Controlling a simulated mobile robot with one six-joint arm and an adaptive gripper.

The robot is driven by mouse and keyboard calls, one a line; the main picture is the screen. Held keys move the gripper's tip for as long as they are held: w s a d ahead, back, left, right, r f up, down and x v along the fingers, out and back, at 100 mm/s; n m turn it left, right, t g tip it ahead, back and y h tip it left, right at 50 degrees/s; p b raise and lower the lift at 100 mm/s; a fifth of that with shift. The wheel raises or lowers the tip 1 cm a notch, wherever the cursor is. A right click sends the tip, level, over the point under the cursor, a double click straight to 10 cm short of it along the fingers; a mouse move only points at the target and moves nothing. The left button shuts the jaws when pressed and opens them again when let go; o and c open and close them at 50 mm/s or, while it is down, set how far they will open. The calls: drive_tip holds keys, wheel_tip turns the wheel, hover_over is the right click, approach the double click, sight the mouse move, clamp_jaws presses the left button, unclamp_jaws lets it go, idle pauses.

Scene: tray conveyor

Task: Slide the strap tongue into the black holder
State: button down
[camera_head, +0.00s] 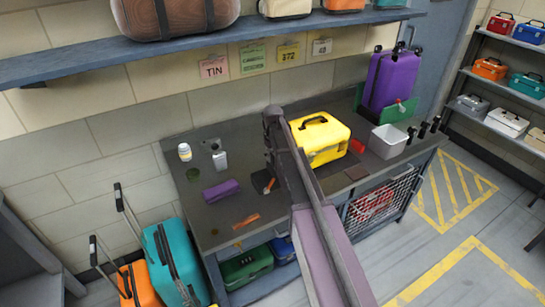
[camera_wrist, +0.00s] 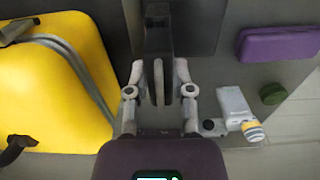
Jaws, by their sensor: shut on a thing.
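My gripper (camera_wrist: 158,82) points down over the dark workbench, with its two fingers drawn close together in the middle of the wrist view. What is between them is thin and mostly hidden; I cannot make out the strap tongue clearly. A black upright piece (camera_wrist: 159,35), perhaps the black holder, lies straight ahead of the fingertips; I cannot tell whether they touch. In the head view my gripper (camera_head: 268,182) is low over the bench, left of the yellow case (camera_head: 322,138), with a small orange and dark piece beside it. The yellow case also fills the left of the wrist view (camera_wrist: 50,85).
A purple box (camera_head: 221,190), a white bottle (camera_head: 184,152), a pale block (camera_head: 220,161) and an orange strip (camera_head: 246,221) lie on the bench's left. A white bin (camera_head: 388,141) and purple suitcase (camera_head: 391,78) stand right. A shelf (camera_head: 200,42) runs above.

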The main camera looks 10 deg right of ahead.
drive_tip(key=shift+f+b, duration=0.45)
drive_tip(key=shift+f, duration=0.05)
drive_tip(key=shift+c, duration=2.1)
unclamp_jaws()
drive_tip(key=shift+r, duration=0.2)
wheel_tip(320, 180, up, 10)
drive_tip(key=p, duration=1.1)
drive_tip(key=shift+r, duration=0.25)
drive_tip(key=s+f+m+b, duration=0.1)
drive_tip(key=s+m, duration=0.2)
drive_tip(key=s, duration=2.6)
drive_tip(key=shift+a+f+b, duration=0.35)
drive_tip(key=shift+a+b, duration=0.05)
